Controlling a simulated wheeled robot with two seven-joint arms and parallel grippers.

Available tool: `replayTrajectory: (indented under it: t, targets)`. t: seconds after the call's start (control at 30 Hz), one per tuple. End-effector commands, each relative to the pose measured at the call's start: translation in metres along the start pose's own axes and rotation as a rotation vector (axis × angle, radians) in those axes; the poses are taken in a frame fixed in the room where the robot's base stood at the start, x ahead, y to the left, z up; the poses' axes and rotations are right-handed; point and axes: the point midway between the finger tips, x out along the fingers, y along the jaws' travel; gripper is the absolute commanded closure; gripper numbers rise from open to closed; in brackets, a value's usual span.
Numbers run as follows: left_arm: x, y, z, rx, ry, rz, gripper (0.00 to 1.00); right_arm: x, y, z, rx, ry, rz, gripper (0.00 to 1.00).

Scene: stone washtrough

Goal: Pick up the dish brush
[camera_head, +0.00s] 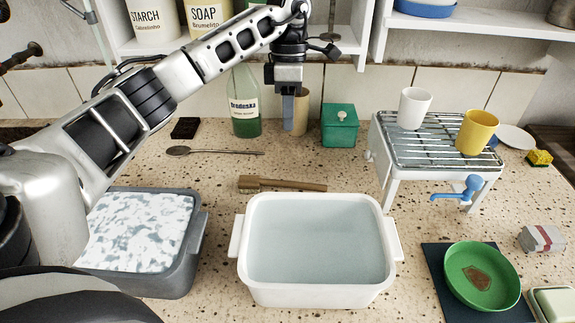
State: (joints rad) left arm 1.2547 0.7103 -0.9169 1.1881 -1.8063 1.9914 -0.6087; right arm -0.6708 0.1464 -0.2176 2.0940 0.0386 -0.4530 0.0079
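The dish brush (290,185) has a wooden handle and bristles at its left end. It lies flat on the speckled counter behind the white basin. My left gripper (289,112) points down above and behind the brush, apart from it, in front of a tan cup. I see its fingers edge-on, so I cannot tell whether it is open or shut. My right gripper is not in view.
The white basin (387,245) holds water, and the grey basin (197,218) at left holds suds. Behind stand a tan cup (301,112), a green bottle (245,95) and a green box (340,126). A dish rack (440,150) stands at right. Counter around the brush is clear.

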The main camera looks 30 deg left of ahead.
Motion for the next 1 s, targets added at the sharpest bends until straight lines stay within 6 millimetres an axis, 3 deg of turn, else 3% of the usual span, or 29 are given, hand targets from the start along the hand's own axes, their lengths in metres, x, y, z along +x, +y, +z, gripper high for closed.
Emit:
replayTrajectory:
  t: [0.4,0.77,1.0]
  targets:
    - [0.082,-0.001,-0.001,-0.001,0.002,-0.004,0.75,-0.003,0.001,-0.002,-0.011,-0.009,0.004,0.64]
    - [0.114,0.000,0.000,-0.001,0.001,-0.003,0.75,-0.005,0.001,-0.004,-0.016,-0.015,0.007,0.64]
    - [0.148,0.002,0.001,-0.002,0.001,-0.003,0.75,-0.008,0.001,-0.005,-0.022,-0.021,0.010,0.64]
